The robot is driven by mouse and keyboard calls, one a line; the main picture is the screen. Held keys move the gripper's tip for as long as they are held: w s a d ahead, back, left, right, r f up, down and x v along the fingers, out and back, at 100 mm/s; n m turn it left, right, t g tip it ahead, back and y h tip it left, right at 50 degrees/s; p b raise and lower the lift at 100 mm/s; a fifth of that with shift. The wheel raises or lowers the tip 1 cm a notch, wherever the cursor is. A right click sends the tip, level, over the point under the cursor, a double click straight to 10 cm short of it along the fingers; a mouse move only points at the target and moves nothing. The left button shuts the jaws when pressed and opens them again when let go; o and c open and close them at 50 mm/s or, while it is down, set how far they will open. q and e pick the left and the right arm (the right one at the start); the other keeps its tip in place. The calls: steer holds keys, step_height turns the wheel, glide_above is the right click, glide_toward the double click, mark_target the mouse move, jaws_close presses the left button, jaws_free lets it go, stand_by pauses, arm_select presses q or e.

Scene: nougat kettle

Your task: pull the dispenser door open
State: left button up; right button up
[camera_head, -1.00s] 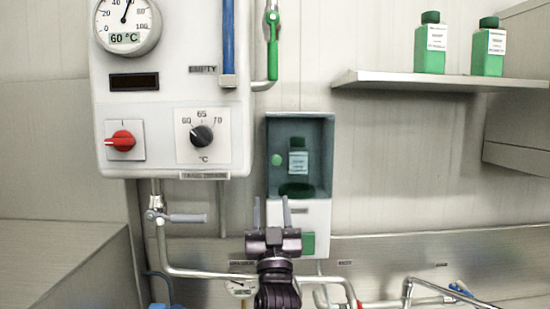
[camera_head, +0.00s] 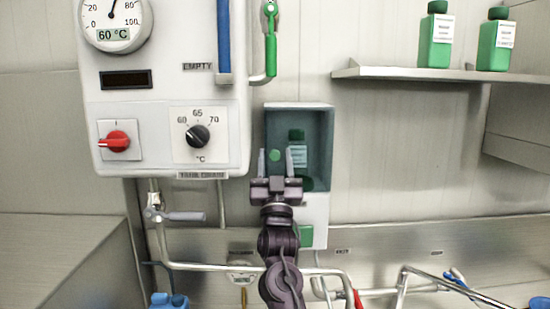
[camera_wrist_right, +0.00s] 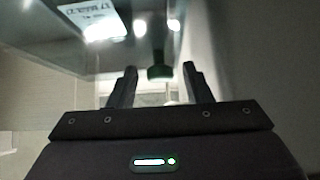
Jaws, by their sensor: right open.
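The dispenser (camera_head: 316,212) is a white wall box with a dark, see-through door (camera_head: 316,125) on its upper part. The door looks shut. A round green knob (camera_head: 274,155) sits on the door's left side. A green bottle (camera_head: 298,152) shows behind the door. My right gripper (camera_head: 275,153) is open in front of the door, with the knob showing between its fingertips. In the right wrist view, the green knob (camera_wrist_right: 160,72) is between the tips of the open right gripper (camera_wrist_right: 160,70); I cannot tell whether either finger touches it. My left gripper is not in view.
A white control box (camera_head: 165,160) with a gauge and knobs hangs close on the left. A shelf (camera_head: 430,74) with two green bottles is at the upper right. Metal pipes (camera_head: 210,268) run below the dispenser. The wall right of the dispenser is clear.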

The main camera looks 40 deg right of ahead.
jaws_close()
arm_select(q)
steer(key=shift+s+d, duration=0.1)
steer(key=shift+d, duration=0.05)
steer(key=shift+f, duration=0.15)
